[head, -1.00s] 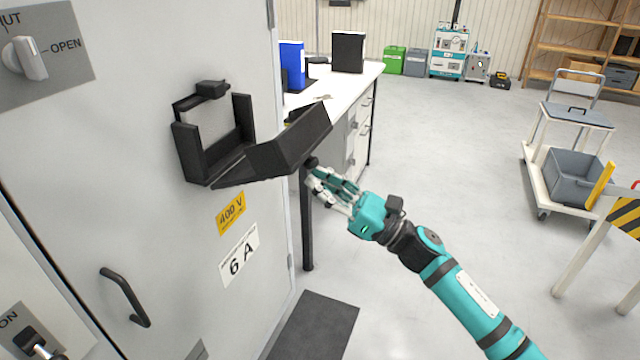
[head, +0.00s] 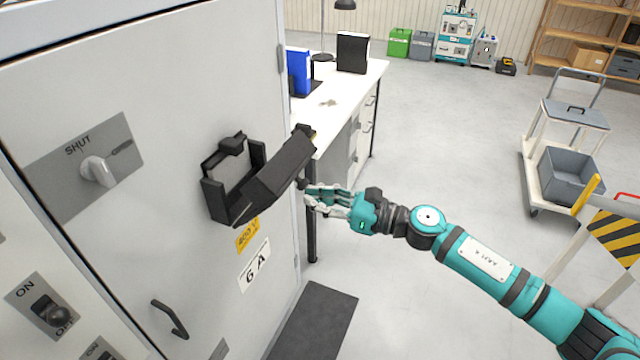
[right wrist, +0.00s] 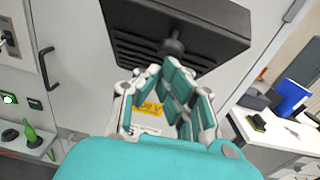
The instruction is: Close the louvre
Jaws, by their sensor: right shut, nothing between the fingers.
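The louvre is a black slatted flap (head: 276,178), hinged at the bottom of a black frame (head: 215,200) on the grey cabinet door. It stands partly open, tilted up and outward from the frame. In the right wrist view the flap (right wrist: 205,32) is close above the fingers, with a dark round knob (right wrist: 172,46) on its outer face. My right gripper (head: 309,197) is shut and empty, at the outer side of the flap by the knob. Its fingers (right wrist: 158,72) are just below the knob; I cannot tell whether they touch it. My left gripper is out of view.
The cabinet door carries a rotary switch (head: 98,171), yellow 400 V label (head: 247,235) and black handle (head: 169,318). A white workbench (head: 345,92) stands close behind the flap. A trolley with a grey bin (head: 570,177) is at right. The floor between is clear.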

